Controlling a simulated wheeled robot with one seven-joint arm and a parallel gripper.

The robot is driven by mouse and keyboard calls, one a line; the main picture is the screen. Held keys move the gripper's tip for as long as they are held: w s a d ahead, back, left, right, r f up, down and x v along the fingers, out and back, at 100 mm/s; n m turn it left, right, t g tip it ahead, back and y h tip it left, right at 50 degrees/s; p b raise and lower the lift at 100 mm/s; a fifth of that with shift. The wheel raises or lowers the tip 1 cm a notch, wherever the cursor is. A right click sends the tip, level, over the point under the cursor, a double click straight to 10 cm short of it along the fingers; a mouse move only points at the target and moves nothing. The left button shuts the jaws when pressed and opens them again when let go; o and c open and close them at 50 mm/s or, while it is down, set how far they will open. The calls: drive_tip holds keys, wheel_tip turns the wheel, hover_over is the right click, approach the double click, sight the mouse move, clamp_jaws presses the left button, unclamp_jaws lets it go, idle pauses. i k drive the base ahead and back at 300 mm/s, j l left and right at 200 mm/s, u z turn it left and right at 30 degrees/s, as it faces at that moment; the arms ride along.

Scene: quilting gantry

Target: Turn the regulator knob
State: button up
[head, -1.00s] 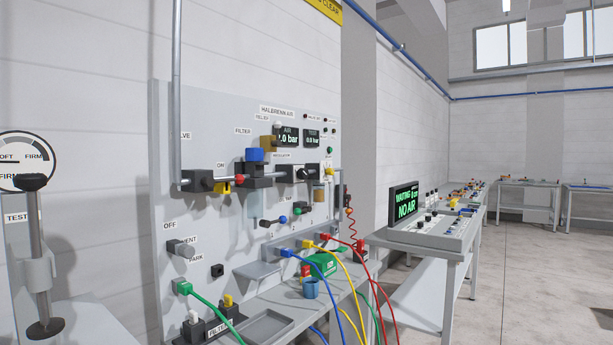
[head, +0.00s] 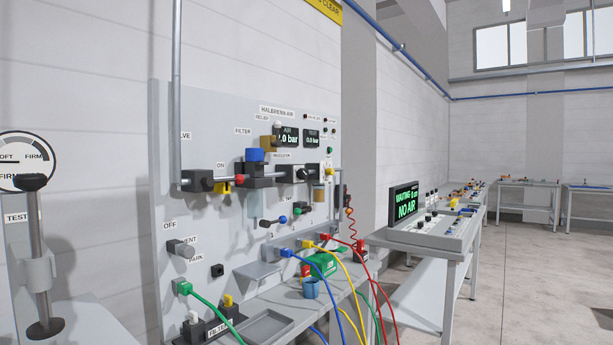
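The regulator knob (head: 302,174) appears to be the round black knob on the grey wall panel (head: 205,125), on the air line at centre right. A small label that seems to read REGULATOR sits just above it. The knob is small here, and its exact turn cannot be read. Above it, the AIR display (head: 288,137) shows a bar value whose first digit is partly covered, and the TEST display (head: 312,137) shows 0.0 bar. My gripper is not in view, and nothing touches the knob.
A blue-topped filter (head: 255,168) and a yellow-tagged valve (head: 206,182) sit left of the knob. Coloured hoses hang below, over a shelf with a blue cup (head: 311,288). A console screen (head: 405,203) reads NO AIR. A test stand (head: 40,255) stands at left. The right floor is open.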

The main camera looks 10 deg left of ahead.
sight(303, 174)
drive_tip(key=u, duration=1.15)
